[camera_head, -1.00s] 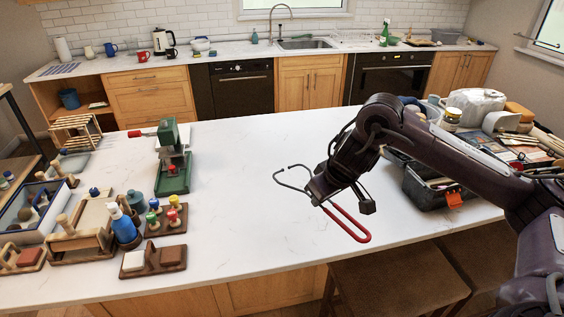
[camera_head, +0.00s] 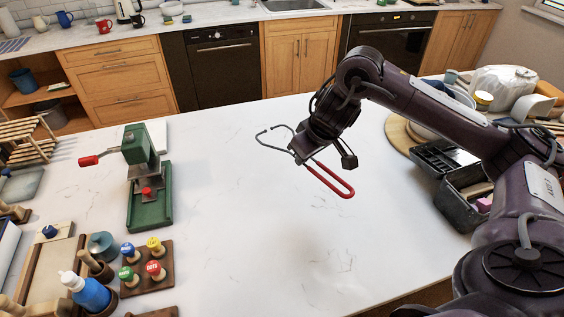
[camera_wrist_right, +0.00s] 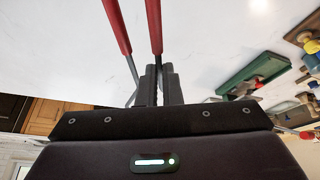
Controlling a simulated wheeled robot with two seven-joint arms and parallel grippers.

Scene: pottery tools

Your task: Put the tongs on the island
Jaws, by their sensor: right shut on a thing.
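The tongs (camera_head: 333,181) have red-coated handles and thin grey metal jaws. My right gripper (camera_head: 303,155) is shut on them near the middle and holds them over the white island top (camera_head: 250,240). The handles point to the lower right and the curved jaws to the upper left in the head view. In the right wrist view the red handles (camera_wrist_right: 117,25) rise past the closed fingers (camera_wrist_right: 159,85). I cannot tell how high above the surface the tongs are. My left gripper is not in view.
A green press (camera_head: 148,180) with a red handle stands left of the clear middle of the island. Knobbed stamps on a wooden block (camera_head: 160,262) and a blue bottle (camera_head: 88,292) are at the front left. A black toolbox (camera_head: 455,190) is at the right.

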